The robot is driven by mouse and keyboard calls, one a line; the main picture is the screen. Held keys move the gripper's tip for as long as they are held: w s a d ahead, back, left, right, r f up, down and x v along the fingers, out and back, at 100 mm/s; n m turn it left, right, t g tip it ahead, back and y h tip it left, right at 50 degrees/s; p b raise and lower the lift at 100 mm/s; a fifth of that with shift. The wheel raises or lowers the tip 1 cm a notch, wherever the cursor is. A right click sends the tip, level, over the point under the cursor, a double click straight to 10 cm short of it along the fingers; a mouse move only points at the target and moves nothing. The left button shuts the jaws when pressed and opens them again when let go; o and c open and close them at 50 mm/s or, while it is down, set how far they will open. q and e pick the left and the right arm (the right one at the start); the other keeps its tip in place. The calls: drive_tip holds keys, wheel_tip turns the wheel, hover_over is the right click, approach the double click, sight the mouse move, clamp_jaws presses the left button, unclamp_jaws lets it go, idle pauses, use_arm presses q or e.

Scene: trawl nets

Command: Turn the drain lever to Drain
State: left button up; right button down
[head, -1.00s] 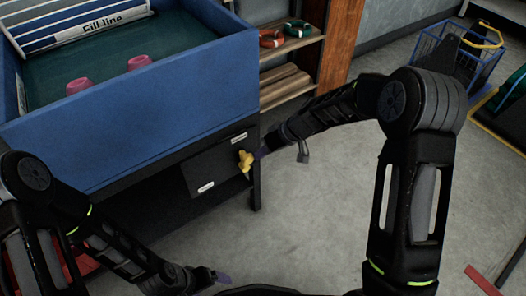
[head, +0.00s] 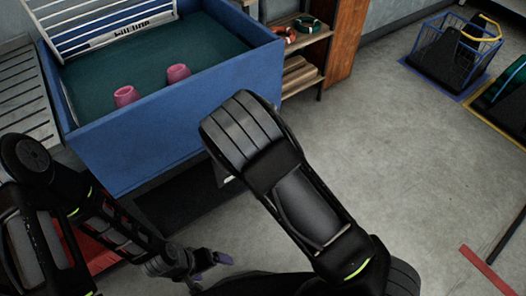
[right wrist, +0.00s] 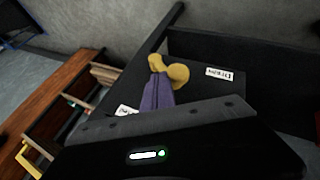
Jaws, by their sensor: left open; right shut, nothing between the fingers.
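The yellow drain lever (right wrist: 179,73) sits on a dark panel (right wrist: 195,98) in the right wrist view. A white label (right wrist: 220,76) is right of it, its text too small to read surely, and another label (right wrist: 127,111) is lower left, partly covered. My right gripper (right wrist: 157,90) is shut, its purple fingers against or just in front of the lever; I cannot tell if they touch. In the head view my right arm hides the lever and most of the panel. My left gripper (head: 208,268) is open and empty, low in front of the tank.
A blue wire basket (head: 452,52) is at the far right. Grey floor (head: 400,150) is clear between.

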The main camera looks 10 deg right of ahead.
use_arm(q)
drive_tip(key=shift+f+b, duration=0.4)
drive_tip(key=shift+b, duration=0.2)
use_arm(e)
drive_tip(key=shift+h, duration=0.5)
drive_tip(key=a+f, duration=0.1)
drive_tip(key=s+a+f, duration=0.1)
drive_tip(key=a+f, duration=0.1)
drive_tip(key=f, duration=0.1)
drive_tip(key=shift+s+a, duration=0.3)
use_arm(q)
drive_tip(key=shift+s, duration=0.1)
use_arm(e)
drive_tip(key=shift+s+f, duration=0.1)
drive_tip(key=shift+f, duration=0.05)
use_arm(q)
drive_tip(key=r+p, duration=0.1)
drive_tip(key=s+r+p, duration=0.1)
drive_tip(key=r+p, duration=0.2)
drive_tip(key=shift+s, duration=0.35)
use_arm(e)
drive_tip(key=v, duration=1.2)
drive_tip(key=shift+w+r+t, duration=0.25)
drive_tip(key=shift+r+t, duration=0.05)
